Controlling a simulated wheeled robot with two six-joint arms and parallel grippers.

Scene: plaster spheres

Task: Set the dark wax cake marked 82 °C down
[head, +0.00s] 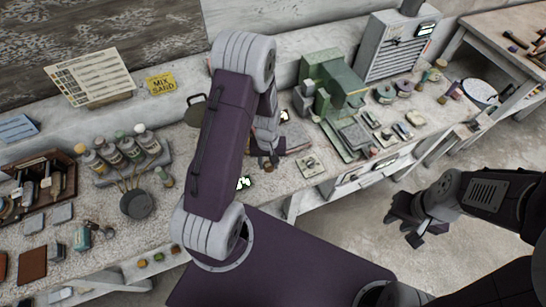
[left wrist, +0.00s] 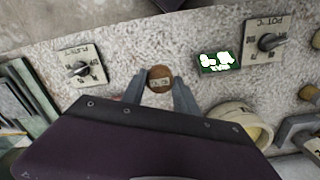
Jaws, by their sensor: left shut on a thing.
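A small round brown cake (left wrist: 160,78) sits between the two fingertips of my left gripper (left wrist: 159,92) in the left wrist view. It has a dark mark on its face, too small and turned to read surely. The left gripper is shut on it over the speckled bench top (left wrist: 120,50); I cannot tell whether the cake touches the bench. In the head view my left gripper (head: 268,162) is low over the bench, partly hidden by its own arm. My right gripper (head: 408,230) hangs over the floor, away from the bench; its jaw opening is unclear.
In the left wrist view, a knob plate (left wrist: 82,68) stands left of the cake, and a green-framed display (left wrist: 217,62) and another knob plate (left wrist: 265,42) stand right. A pale cup (left wrist: 240,120) is near the right finger. Bottles (head: 115,152) and a green machine (head: 330,85) flank my left arm.

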